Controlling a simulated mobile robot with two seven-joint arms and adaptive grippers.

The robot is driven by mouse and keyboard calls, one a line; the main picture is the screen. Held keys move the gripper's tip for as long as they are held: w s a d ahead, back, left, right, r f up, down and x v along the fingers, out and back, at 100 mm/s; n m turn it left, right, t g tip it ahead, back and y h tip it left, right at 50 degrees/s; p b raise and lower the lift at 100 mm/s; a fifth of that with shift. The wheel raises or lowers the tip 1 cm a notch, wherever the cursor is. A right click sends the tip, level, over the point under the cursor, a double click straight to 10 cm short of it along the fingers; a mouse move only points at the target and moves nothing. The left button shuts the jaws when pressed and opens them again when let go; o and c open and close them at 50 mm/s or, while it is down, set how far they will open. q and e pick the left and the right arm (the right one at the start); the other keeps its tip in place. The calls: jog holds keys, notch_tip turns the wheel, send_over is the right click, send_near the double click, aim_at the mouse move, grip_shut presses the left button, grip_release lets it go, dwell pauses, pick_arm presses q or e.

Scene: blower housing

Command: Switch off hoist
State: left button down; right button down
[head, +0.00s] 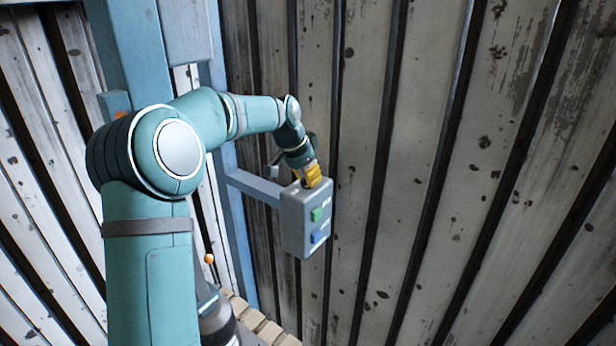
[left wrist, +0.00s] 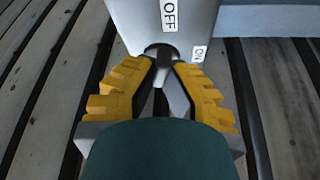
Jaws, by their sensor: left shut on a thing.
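The grey control box (head: 293,222) is fixed on a blue bracket against the plank wall. Its front has a green button (head: 316,214) and a blue button (head: 317,237). My left gripper (head: 312,178) is at the top of the box. In the left wrist view its yellow fingers close in on a dark rotary switch (left wrist: 162,52) and are shut on its handle, which is partly hidden between the fingertips. An OFF label (left wrist: 169,15) is above the switch, and an ON label (left wrist: 198,54) is to its right. My right gripper is not in view.
A blue post (head: 145,60) stands at the left, and a blue horizontal bracket (head: 253,187) runs from it to the box. The weathered plank wall (head: 430,150) stands behind. A small orange knob (head: 209,259) is at lower left. The space right of the box is clear.

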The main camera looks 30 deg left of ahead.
pick_arm(q)
jog(key=shift+a+n, duration=0.1)
jog(key=shift+n, duration=0.2)
jog(key=n+y, duration=0.1)
jog(key=n, duration=0.3)
jog(key=shift+s+y+p, duration=0.1)
jog(key=shift+y+p, duration=0.3)
jog(key=shift+s+a+n+y, duration=0.1)
jog(key=shift+n+y, duration=0.5)
jog(key=shift+n, duration=0.9)
jog(key=c, duration=1.1)
grip_release()
jog(key=shift+c, duration=0.2)
jog(key=o, duration=0.3)
jog(key=shift+a+f, duration=0.1)
jog(key=shift+a, duration=0.1)
jog(key=shift+d+r, duration=0.2)
jog(key=shift+d, duration=0.1)
jog(key=v, duration=1.1)
jog(key=shift+r, duration=0.4)
